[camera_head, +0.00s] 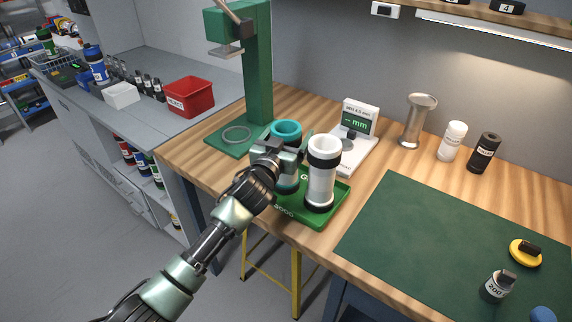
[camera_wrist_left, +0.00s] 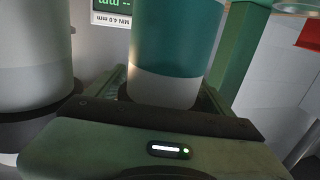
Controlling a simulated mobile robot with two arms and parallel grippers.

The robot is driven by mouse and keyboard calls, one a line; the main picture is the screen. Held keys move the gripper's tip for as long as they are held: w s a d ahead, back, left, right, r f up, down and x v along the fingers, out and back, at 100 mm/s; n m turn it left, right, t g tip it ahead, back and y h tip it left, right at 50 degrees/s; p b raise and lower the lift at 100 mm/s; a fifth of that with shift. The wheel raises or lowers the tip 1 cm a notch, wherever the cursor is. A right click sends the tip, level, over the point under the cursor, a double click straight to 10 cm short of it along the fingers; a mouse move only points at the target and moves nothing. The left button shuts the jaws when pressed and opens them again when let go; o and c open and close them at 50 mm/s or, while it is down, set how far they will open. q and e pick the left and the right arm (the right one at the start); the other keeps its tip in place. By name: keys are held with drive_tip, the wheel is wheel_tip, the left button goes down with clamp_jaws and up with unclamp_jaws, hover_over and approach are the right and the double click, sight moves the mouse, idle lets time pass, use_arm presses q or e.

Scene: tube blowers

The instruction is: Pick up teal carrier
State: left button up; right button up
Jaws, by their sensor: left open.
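The teal carrier (camera_head: 287,133) stands upright on the green tray (camera_head: 326,215), partly hidden behind my left gripper in the head view. In the left wrist view its teal and pale body (camera_wrist_left: 172,50) stands straight in front of the gripper. My left gripper (camera_head: 299,150) is open at the carrier, with a finger showing on its far right side in the head view. My right gripper is not in view.
A white carrier (camera_head: 322,175) with black bands stands close to the right on the same tray. A gauge with a display (camera_head: 358,125) and a green press (camera_head: 258,75) stand behind. The green mat (camera_head: 430,240) has free room.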

use_arm(q)
drive_tip(key=c, duration=1.7)
clamp_jaws()
drive_tip(key=shift+r, duration=0.15)
